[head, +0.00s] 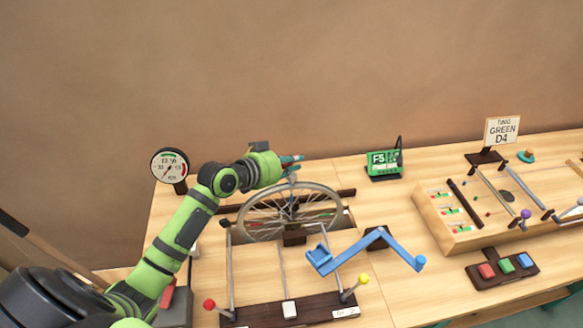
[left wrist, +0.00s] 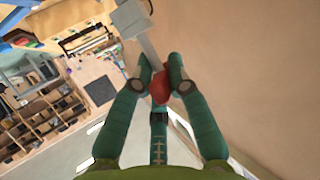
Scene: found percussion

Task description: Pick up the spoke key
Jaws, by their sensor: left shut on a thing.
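My left gripper (head: 291,164) is above the top of the spoked wheel (head: 290,211). In the left wrist view its two green fingers (left wrist: 161,78) are shut on a red part of a tool with a grey shaft and a grey block-shaped end (left wrist: 131,18). I take this tool to be the spoke key. In the head view the key is small and mostly hidden by the fingers. I cannot tell there whether it touches the wheel rim. My right gripper is not in view.
A dial gauge (head: 170,166) stands left of the wheel. In front are a dark base (head: 265,314) with rods and coloured knobs, and a blue crank (head: 371,245). A green display (head: 384,163) is behind. A wooden tray (head: 440,226) and button box (head: 503,266) are at right.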

